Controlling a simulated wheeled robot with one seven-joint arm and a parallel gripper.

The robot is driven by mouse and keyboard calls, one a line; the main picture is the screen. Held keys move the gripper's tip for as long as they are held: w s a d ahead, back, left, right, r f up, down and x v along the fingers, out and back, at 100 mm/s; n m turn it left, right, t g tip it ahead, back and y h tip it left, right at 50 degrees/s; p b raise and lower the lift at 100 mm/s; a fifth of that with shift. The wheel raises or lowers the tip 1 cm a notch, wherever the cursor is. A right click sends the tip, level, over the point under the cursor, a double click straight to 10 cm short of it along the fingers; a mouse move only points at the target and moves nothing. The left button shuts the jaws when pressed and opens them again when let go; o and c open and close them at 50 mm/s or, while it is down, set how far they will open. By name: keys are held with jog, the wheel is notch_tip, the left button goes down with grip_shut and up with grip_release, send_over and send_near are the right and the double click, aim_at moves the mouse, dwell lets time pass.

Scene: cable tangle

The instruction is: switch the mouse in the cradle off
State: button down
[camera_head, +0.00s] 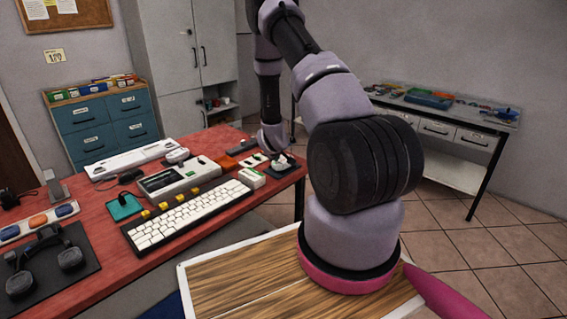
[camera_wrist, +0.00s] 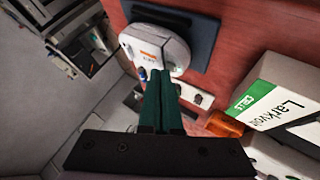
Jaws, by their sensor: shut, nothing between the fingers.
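A white, rounded mouse (camera_wrist: 155,46) with an orange label sits on a dark cradle (camera_wrist: 203,33) in the wrist view. Its underside appears to face the camera. Small dark and blue details show at its lower edge, but which one is the switch I cannot tell. In the head view the mouse (camera_head: 281,161) is small, at the far right end of the red table. My gripper (camera_wrist: 158,78) is shut and empty, its dark green fingertips at the mouse's lower edge. Whether they touch it I cannot tell. The fingers hide part of that edge.
A white block with dark holes (camera_wrist: 192,94) lies beside my fingers. A white and green box (camera_wrist: 285,95) and an orange object (camera_wrist: 226,124) stand to the right. A white keyboard (camera_head: 188,214) and a grey device (camera_head: 180,180) occupy the red table. The table's edge is close to the cradle.

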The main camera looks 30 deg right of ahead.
aim_at(277, 164)
jog(key=shift+f, duration=0.2)
jog(key=shift+r, duration=0.85)
notch_tip(277, 164, up, 6)
dwell(0.7)
